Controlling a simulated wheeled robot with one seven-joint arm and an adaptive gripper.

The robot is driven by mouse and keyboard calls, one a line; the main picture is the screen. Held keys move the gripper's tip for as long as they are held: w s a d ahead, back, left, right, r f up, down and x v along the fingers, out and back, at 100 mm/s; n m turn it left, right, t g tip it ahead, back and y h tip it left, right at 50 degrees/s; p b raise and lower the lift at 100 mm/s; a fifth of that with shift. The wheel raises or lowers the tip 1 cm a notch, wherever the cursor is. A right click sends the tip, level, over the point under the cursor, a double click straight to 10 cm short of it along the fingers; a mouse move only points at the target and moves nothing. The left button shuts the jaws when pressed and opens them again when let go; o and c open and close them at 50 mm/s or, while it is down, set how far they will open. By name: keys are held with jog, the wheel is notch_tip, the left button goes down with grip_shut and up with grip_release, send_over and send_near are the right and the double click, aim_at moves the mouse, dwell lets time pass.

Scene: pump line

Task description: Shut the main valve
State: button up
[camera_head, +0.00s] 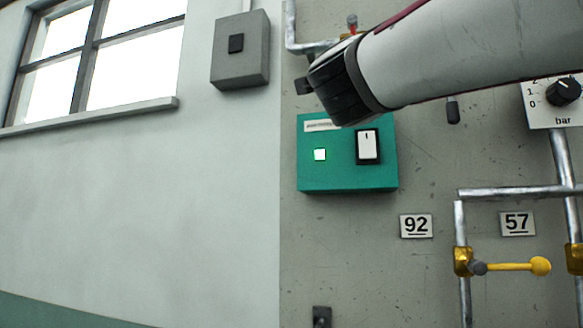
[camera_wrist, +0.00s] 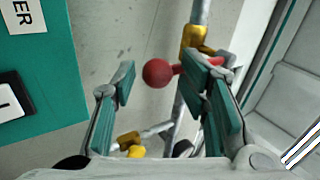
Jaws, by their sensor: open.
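No label in view names the main valve. In the wrist view a red ball-ended handle (camera_wrist: 158,73) shows between the fingers of my gripper (camera_wrist: 162,70). Its stem runs right toward a brass valve body (camera_wrist: 198,40) on a grey pipe, partly behind the right finger. My gripper is open, with nothing held; I cannot tell how far beyond the fingertips the red ball is. In the head view my arm hides most of the gripper and that pipe; a small red piece (camera_head: 352,21) shows above the arm. A yellow lever (camera_head: 515,266) points right, across its vertical pipe.
A green box (camera_head: 347,178) with a lit lamp and rocker switch is just below my wrist; it also fills the wrist view's upper left (camera_wrist: 45,70). Plates 92 (camera_head: 416,225) and 57 (camera_head: 517,223), a bar dial (camera_head: 563,92) and a grey box (camera_head: 240,50) are on the walls.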

jog(key=shift+s+a+r, duration=0.15)
jog(key=shift+s+a, duration=0.1)
jog(key=shift+a, duration=0.1)
jog(key=v, duration=1.2)
jog(key=shift+f, duration=0.2)
jog(key=shift+d, duration=0.15)
